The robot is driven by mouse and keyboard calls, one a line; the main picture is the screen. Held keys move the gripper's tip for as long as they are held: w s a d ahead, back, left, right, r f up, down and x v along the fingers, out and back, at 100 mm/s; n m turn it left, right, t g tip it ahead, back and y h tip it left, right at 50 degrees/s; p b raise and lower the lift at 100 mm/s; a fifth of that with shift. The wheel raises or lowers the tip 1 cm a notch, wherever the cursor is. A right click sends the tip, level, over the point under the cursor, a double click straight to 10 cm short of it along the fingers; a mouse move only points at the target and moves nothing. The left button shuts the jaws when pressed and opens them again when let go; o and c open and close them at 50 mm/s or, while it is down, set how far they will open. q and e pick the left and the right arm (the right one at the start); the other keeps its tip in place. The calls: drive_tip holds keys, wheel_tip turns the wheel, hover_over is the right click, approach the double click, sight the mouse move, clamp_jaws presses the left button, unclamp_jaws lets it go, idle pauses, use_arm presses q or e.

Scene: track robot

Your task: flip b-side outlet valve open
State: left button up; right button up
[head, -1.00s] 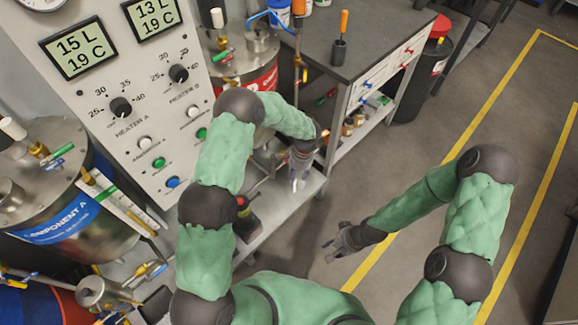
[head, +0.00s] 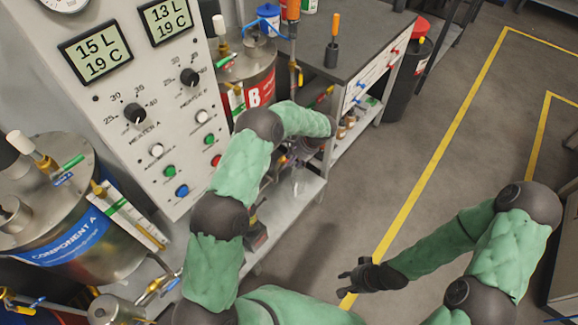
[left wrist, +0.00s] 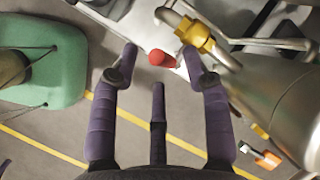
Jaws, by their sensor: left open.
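The B tank (head: 262,78), metal with a red label, stands behind my left arm in the head view. My left gripper (head: 302,180) is low beside the lower shelf, below the tank, and small there. In the left wrist view its open fingers (left wrist: 160,62) spread around a red rounded tip (left wrist: 162,58), with no clear contact. A brass fitting (left wrist: 196,38) on a metal pipe is just beyond the right finger. I cannot tell for certain whether the red tip is the outlet valve's handle. My right gripper (head: 350,277) is empty over the floor, fingers apart.
A control panel (head: 140,115) stands at the left, with the Component A tank (head: 85,235) in front of it. A grey workbench (head: 365,45) with a screwdriver is at the back. Shelf edge (head: 290,215) lies near my left arm.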

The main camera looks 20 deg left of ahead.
use_arm(q)
drive_tip(key=shift+b+x, duration=0.35)
drive_tip(key=shift+x, duration=1.1)
